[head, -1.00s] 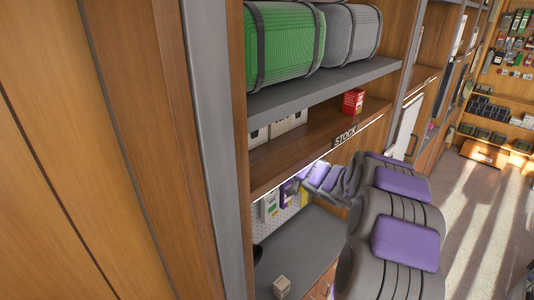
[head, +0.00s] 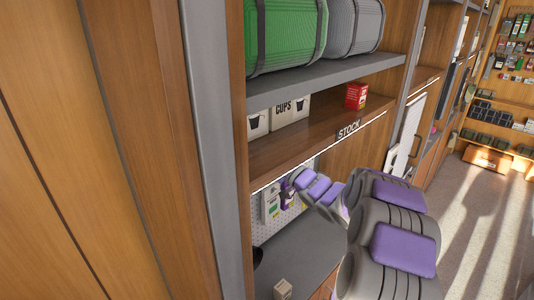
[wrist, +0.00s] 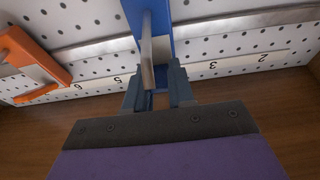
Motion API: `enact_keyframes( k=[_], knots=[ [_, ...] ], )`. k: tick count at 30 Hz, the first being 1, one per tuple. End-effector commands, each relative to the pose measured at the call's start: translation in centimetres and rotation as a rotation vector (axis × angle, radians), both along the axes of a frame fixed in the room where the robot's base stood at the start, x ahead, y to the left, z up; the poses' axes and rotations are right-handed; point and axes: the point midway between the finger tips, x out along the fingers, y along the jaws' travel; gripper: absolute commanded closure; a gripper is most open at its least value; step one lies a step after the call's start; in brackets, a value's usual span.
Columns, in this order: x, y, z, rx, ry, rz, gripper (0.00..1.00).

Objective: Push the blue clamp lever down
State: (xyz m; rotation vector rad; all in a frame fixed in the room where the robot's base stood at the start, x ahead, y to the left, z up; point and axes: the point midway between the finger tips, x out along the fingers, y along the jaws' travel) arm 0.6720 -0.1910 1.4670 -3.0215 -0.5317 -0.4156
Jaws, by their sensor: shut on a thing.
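In the wrist view, the blue clamp lever (wrist: 163,35) stands in the upper middle in front of a white pegboard (wrist: 220,30). A pale metal bar (wrist: 148,62) runs along it. My gripper (wrist: 156,82) is shut on the lower part of the lever in the picture, with one dark finger on each side. The fingers hide part of the lever. In the head view, my arm reaches into the lit bay under the shelf. The lever cannot be made out there.
An orange clamp-like piece (wrist: 35,62) is at the left of the wrist view, beside a numbered strip (wrist: 220,66). In the head view, the STOCK shelf (head: 300,145) lies above my arm. A small box (head: 282,289) stands on the grey counter (head: 305,250) below.

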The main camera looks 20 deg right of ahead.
Motion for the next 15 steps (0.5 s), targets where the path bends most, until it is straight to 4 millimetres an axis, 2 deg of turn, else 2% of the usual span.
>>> enact_keyframes(
  k=[1,9,15],
  knots=[
    [-0.02,-0.04,-0.28,0.001,0.006,0.0,0.76],
    [0.11,-0.01,-0.25,0.002,0.005,0.0,0.51],
    [0.11,0.05,-0.21,0.0,0.004,0.001,0.51]
  ],
)
